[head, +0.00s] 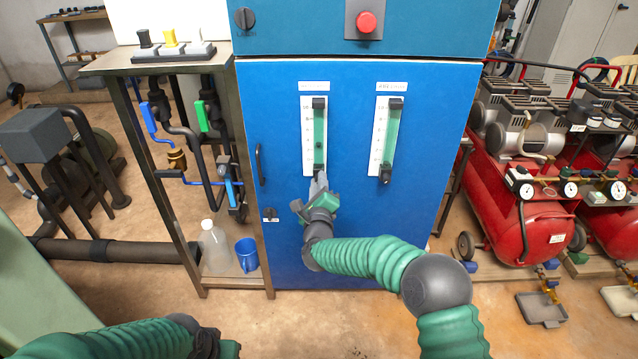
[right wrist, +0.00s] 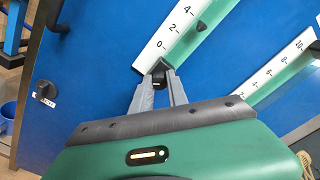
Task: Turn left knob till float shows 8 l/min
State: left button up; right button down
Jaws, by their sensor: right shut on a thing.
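The left flowmeter (head: 319,130) is a green tube with a white scale on the blue cabinet. Its dark float (head: 319,147) sits near the 4 mark; the float also shows in the right wrist view (right wrist: 201,26). The left knob (right wrist: 160,70) is black, at the tube's lower end. My right gripper (right wrist: 158,88) is shut on it, one finger on each side; in the head view the gripper (head: 319,180) hides the knob. My left gripper (head: 229,349) is only partly in view at the bottom edge, its fingers unseen.
A second flowmeter (head: 391,135) with its own black knob (head: 385,174) is close on the right. A red stop button (head: 367,22) is above. A cabinet handle (head: 259,164) sticks out on the left. A bottle (head: 214,248) and blue mug (head: 247,255) stand on a low shelf.

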jog(key=shift+s+a+f+n+p, duration=0.1)
jog(key=shift+n+p, duration=0.6)
jog(key=shift+n, duration=2.35)
jog(key=shift+a+f+n+p, duration=0.15)
jog(key=shift+n+p, duration=0.5)
jog(key=shift+n, duration=2.45)
jog(key=shift+s+d+f+n+p, duration=0.1)
jog(key=shift+n+p, duration=0.6)
jog(key=shift+n, duration=2.35)
jog(key=shift+f, duration=0.1)
jog(key=c, duration=1.6)
grip_release()
jog(key=o, duration=0.3)
jog(key=shift+w+a, duration=0.1)
jog(key=shift+w, duration=0.1)
jog(key=shift+r, duration=0.2)
jog(key=shift+s, duration=0.1)
